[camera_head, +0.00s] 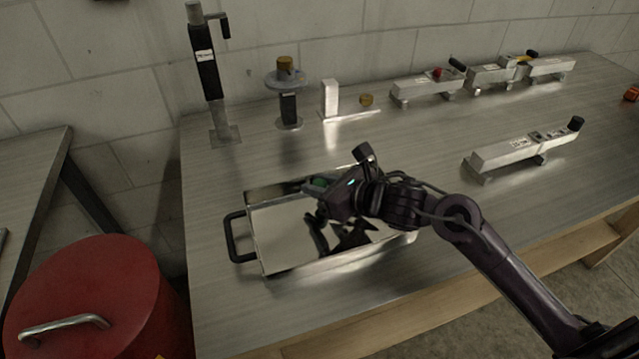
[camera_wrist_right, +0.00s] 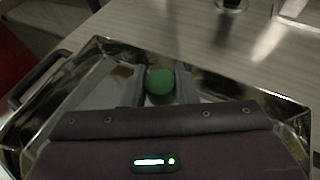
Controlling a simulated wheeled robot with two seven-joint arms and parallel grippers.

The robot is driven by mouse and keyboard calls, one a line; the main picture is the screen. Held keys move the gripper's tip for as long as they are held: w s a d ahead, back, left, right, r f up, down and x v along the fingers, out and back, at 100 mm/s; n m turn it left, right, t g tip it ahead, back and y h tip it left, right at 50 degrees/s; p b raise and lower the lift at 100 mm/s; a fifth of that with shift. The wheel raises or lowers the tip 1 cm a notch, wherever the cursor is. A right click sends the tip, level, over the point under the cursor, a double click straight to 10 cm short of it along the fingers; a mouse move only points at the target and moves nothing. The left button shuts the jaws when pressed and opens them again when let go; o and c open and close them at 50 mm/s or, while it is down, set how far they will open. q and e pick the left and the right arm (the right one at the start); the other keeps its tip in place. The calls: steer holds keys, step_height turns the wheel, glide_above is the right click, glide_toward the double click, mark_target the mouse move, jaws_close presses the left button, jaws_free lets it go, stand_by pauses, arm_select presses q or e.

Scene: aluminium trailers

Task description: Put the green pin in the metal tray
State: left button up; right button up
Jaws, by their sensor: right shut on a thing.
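The metal tray (camera_head: 280,249) is a shallow shiny box with a dark handle on its left side, lying on the workbench. My right gripper (camera_head: 318,190) is over the tray, shut on the green pin (camera_head: 319,183). The right wrist view shows the round green end of the pin (camera_wrist_right: 160,86) between the two fingers, with the tray's rim (camera_wrist_right: 84,62) around and below it. Whether the pin touches the tray floor cannot be told. The rest of the pin is hidden by my gripper. My left gripper is not in view.
A black upright post (camera_head: 207,75), a round-topped stand (camera_head: 287,95) and a white block (camera_head: 330,97) stand at the back. Metal fixtures (camera_head: 428,88) line the back right; another (camera_head: 520,150) lies nearer. A red drum (camera_head: 92,296) stands left of the bench.

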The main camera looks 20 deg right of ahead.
steer(key=shift+f, duration=0.15)
steer(key=o, duration=1)
steer(key=shift+c, duration=0.2)
steer(key=shift+r, duration=0.3)
steer(key=b+v, duration=0.1)
steer(key=v, duration=1.1)
